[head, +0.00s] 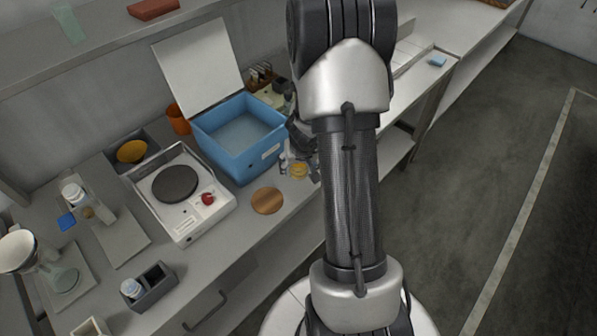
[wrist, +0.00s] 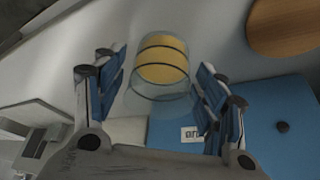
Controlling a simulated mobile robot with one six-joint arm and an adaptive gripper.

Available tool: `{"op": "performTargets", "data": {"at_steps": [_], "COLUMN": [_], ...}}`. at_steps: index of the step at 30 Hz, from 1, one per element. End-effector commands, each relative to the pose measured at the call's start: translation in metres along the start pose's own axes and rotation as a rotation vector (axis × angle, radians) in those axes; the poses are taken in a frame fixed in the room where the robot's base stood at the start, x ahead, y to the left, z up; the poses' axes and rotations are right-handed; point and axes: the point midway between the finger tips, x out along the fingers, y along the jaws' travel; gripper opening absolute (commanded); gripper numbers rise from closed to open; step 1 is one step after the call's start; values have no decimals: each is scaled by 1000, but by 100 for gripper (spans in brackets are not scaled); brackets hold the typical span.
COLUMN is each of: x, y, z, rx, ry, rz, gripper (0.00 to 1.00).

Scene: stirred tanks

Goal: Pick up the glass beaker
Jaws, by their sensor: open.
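The glass beaker (wrist: 163,75) is clear with yellow-orange contents and dark bands around it. In the wrist view it sits between the two blue-padded fingers of my gripper (wrist: 162,68). The fingers are open, one on each side, with a visible gap at least on the left. In the head view the beaker (head: 298,171) is on the bench in front of the blue bath, partly hidden by my gripper (head: 299,164) and arm.
A blue open bath (head: 240,150) with a raised white lid stands close behind the beaker. A round wooden disc (head: 267,201) lies to its left. A white stirrer plate (head: 180,215) with a red knob is further left. My arm hides part of the bench.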

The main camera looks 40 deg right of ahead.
Motion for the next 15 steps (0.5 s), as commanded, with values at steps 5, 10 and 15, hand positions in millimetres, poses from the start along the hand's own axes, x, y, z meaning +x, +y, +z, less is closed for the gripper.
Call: {"op": "performTargets", "data": {"at_steps": [5, 10, 15], "x": [2, 1, 1], "y": [0, 0, 0], "z": [-1, -1, -1], "rx": [-1, -1, -1], "ry": [1, 1, 1], "rz": [0, 0, 0], "gripper": [65, 59, 48]}}
